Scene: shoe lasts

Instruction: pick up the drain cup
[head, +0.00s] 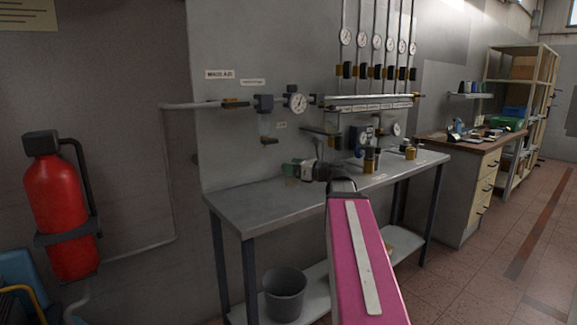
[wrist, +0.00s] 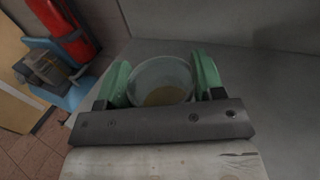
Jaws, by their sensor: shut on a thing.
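The drain cup (wrist: 160,76) is a small translucent cup with a brownish bottom, seen from above in the wrist view. My gripper (wrist: 163,82) has green fingers, one on each side of the cup, shut on it. In the head view my gripper (head: 291,170) is over the left part of the grey bench top (head: 243,204), at the end of my pink arm. The cup (head: 291,181) shows there only as a small pale shape at the fingers. I cannot tell whether it touches the bench.
A wall panel with gauges (head: 297,102) and pipes stands behind the bench. Small brass-coloured fittings (head: 369,165) stand on the bench to the right. A grey bucket (head: 284,295) is on the lower shelf. A red extinguisher (head: 60,205) hangs at left. The bench's left front is bare.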

